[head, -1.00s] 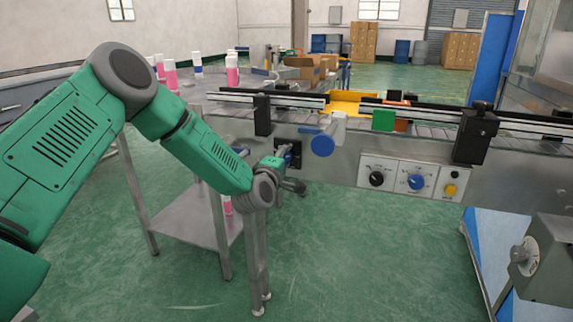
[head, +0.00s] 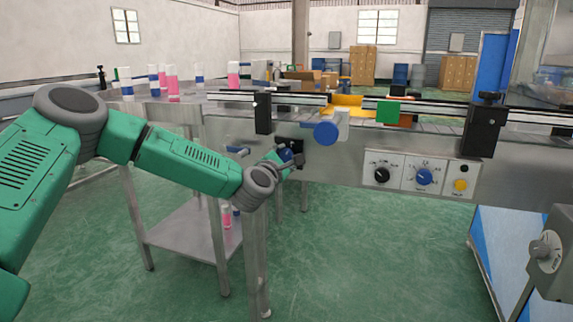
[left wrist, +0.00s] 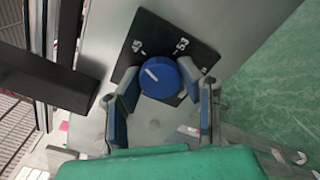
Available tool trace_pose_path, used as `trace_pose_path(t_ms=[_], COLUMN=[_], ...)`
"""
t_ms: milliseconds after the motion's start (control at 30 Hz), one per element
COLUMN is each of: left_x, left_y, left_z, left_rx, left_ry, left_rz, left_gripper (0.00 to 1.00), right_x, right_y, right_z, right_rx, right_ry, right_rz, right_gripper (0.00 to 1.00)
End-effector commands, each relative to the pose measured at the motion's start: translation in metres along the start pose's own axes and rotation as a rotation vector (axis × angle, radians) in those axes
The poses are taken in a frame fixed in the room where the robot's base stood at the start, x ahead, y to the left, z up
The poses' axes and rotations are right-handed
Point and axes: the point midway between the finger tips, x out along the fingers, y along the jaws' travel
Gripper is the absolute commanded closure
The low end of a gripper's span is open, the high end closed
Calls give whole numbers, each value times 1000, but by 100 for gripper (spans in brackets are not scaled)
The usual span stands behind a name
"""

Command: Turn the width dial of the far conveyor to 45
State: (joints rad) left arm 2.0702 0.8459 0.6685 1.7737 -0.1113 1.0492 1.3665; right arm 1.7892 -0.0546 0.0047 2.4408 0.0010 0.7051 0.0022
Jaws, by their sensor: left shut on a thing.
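The width dial is a blue knob with a white pointer line, on a black plate at the conveyor's side. In the left wrist view the dial (left wrist: 160,79) sits between the fingers of my left gripper (left wrist: 160,92), which is shut on it. The white line points to the upper left, on the side of the left number. The black plate (left wrist: 160,40) carries two white numbers, which look like 45 at left and 53 at right. In the head view the dial (head: 286,152) is partly hidden by my left gripper (head: 285,160). My right gripper is not in view.
The conveyor (head: 340,165) runs across the head view, with a larger blue knob (head: 326,133) right of the dial. A control panel (head: 420,174) with black, blue and yellow controls is further right. Pink and white cans (head: 172,84) stand at the back left.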

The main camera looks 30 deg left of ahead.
Motion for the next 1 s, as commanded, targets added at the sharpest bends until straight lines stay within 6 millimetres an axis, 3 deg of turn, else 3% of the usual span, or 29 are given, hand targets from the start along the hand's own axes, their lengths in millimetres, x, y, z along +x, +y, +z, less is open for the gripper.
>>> trace_pose_path(t_ms=[33,667,700,733,1000], left_x=[-2,-2,-2,-2,-1], left_y=[-7,-8,-8,-8,-4], left_z=[-10,-8,-8,-8,-3], left_rx=[-13,-56,-56,-55,-56], left_ry=[16,15,14,14,6], left_rz=[-13,-17,-17,-16,-8], left_gripper=[97,97,54,47,47], right_x=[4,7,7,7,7], right_y=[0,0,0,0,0], right_z=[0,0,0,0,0], right_rx=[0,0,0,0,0], right_ry=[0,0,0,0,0], right_rz=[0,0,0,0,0], right_gripper=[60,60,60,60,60])
